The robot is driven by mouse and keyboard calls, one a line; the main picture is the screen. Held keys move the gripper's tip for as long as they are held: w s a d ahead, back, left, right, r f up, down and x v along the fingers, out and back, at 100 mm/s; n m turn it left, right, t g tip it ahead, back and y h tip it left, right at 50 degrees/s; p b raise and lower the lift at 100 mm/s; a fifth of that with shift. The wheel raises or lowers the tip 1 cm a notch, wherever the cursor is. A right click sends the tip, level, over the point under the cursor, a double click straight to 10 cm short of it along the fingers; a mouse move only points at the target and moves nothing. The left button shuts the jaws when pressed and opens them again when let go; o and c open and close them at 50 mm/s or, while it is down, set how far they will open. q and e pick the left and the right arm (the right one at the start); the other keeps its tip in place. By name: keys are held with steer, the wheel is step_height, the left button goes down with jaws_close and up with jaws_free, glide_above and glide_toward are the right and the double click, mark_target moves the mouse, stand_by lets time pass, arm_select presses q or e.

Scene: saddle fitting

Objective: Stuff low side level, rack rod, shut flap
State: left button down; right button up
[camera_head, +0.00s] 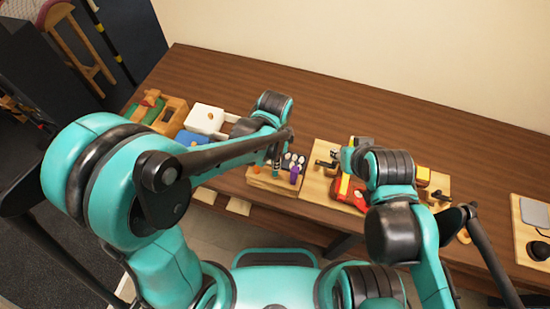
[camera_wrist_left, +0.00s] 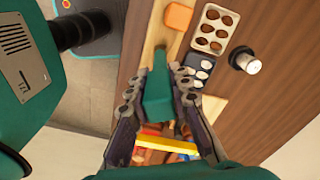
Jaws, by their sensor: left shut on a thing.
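My left gripper (camera_head: 278,152) is over the tool rack (camera_head: 262,182), mostly behind its own arm in the head view. In the left wrist view its dark fingers (camera_wrist_left: 157,88) stand on both sides of a teal block-like piece (camera_wrist_left: 158,98), and it is shut on it. I cannot tell whether this piece is the rod's grip. The rack holds small tools, one with a purple handle (camera_head: 294,173). A wooden board (camera_head: 318,186) right of the rack carries red and yellow parts (camera_head: 344,188). I cannot make out the flap or the level.
A white box (camera_head: 205,118) and a blue box (camera_head: 190,138) stand left of the rack. A tray of brown pieces (camera_wrist_left: 213,28) and a white-topped cylinder (camera_wrist_left: 246,62) show in the left wrist view. Another board (camera_head: 526,238) lies at the far right. The table's back strip (camera_head: 400,125) is clear.

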stand_by(0.6)
arm_select(q)
steer(key=shift+f, duration=0.15)
steer(key=shift+f+b, duration=3)
steer(key=shift+f, duration=0.05)
steer(key=c, duration=1.3)
jaws_free()
